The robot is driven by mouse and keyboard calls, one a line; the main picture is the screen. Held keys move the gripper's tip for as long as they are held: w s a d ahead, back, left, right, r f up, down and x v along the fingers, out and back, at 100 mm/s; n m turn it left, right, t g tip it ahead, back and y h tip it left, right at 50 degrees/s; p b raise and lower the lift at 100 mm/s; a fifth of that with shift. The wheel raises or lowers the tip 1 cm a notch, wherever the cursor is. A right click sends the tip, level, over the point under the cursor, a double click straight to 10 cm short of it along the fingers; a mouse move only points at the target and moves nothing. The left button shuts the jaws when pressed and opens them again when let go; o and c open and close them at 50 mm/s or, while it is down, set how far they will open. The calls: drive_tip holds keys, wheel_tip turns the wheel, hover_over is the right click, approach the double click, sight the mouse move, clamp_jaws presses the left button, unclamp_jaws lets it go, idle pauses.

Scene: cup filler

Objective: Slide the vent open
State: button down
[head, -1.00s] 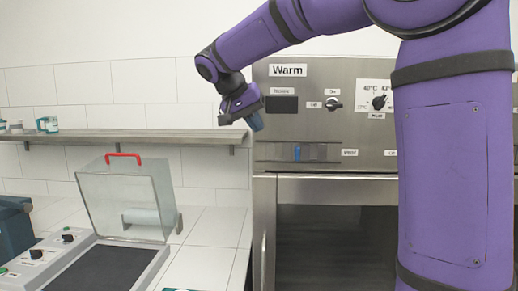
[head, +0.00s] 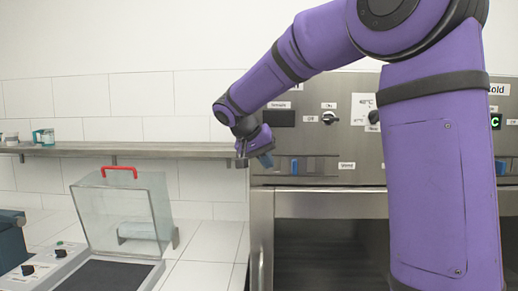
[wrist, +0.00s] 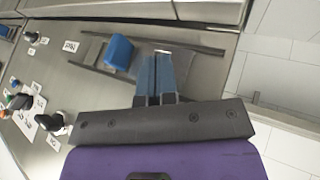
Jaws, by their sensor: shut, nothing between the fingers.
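The vent is a slotted slider strip on the steel front panel, with a blue tab (head: 295,167) near the middle of its track and a "Vent" label to its right. In the wrist view the blue tab (wrist: 118,52) stands up between two dark rails. My gripper (head: 267,162) is shut and empty, at the track's left part, left of the tab. In the wrist view my gripper's blue-grey fingertips (wrist: 162,58) are together over the track, with a small gap between them and the tab. I cannot tell whether the fingertips touch the panel.
Knobs (head: 329,118) and a dark display (head: 278,118) sit above the vent. A metal shelf (head: 120,150) runs along the wall at left. A clear box with a red handle (head: 119,171) stands below it. An open dark bay (head: 330,235) lies beneath the panel.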

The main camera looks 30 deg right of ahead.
sight(294, 161)
drive_tip(key=d, duration=0.1)
drive_tip(key=s+d, duration=0.1)
drive_tip(key=d+f, duration=0.1)
drive_tip(key=shift+s+d, duration=0.3)
drive_tip(key=shift+s, duration=0.1)
drive_tip(key=shift+s+d, duration=0.2)
drive_tip(key=shift+d, duration=0.05)
drive_tip(key=shift+s+d, duration=0.45)
drive_tip(key=shift+d, duration=0.2)
drive_tip(key=shift+s+d, duration=0.4)
drive_tip(key=shift+d, duration=0.25)
